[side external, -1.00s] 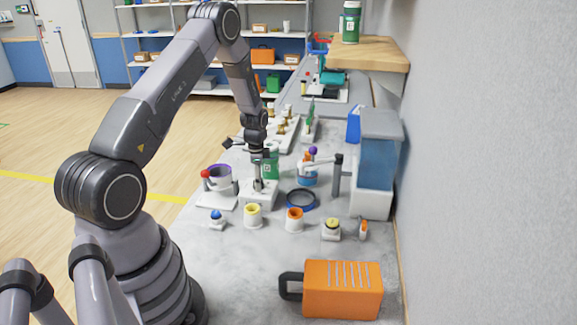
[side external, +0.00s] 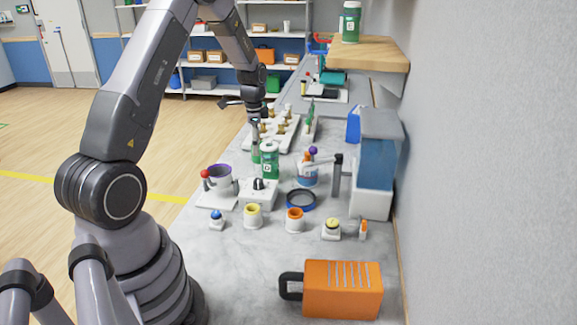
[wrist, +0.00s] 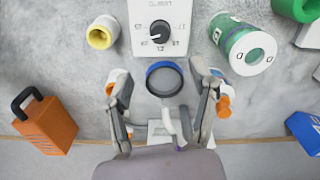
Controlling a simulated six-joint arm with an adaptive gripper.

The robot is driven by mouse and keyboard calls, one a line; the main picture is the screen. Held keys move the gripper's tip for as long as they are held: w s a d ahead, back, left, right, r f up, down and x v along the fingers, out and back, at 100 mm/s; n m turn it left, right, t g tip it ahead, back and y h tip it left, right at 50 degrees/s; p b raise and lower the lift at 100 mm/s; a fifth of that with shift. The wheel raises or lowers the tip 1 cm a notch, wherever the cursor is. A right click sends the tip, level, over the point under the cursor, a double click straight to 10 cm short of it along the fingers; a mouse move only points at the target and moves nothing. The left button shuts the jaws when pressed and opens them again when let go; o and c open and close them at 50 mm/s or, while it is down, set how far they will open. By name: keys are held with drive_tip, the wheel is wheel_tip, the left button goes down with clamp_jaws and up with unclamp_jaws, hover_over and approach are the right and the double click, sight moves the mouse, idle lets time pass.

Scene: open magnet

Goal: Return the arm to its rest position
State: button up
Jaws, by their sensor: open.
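My gripper (side external: 255,147) hangs in the air in the side view, above the far part of the counter and behind the white dial box (side external: 258,192). In the wrist view, my gripper (wrist: 162,82) has its two fingers spread wide with nothing held between them. The dial box (wrist: 160,26) with its black knob shows at the top of the wrist view. A blue ring (wrist: 150,78) shows between the fingers, farther down on the counter. A green-and-white canister (side external: 270,161) stands close to my gripper in the side view; I cannot tell whether they touch.
A white-and-blue dispenser (side external: 375,165) stands by the right wall. An orange case (side external: 342,290) lies at the near end. Yellow (side external: 253,215) and orange (side external: 294,219) cups stand mid-counter. A purple-rimmed cup (side external: 220,180) is at left. The near-left counter (side external: 235,275) is clear.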

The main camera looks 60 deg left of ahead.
drive_tip(key=s+d+r+n+t, duration=0.1)
drive_tip(key=s+d+r, duration=0.2)
drive_tip(key=d+r, duration=0.55)
drive_tip(key=s+d+r+n+t, duration=0.2)
drive_tip(key=s+d+r, duration=0.3)
drive_tip(key=r, duration=0.6)
drive_tip(key=s+d+r+n+t, duration=0.2)
drive_tip(key=s+d+r+n, duration=0.1)
drive_tip(key=s+d, duration=0.7)
drive_tip(key=s+r, duration=0.1)
drive_tip(key=s, duration=0.3)
drive_tip(key=shift+s+d+r+t, duration=0.15)
drive_tip(key=shift+s+t, duration=0.15)
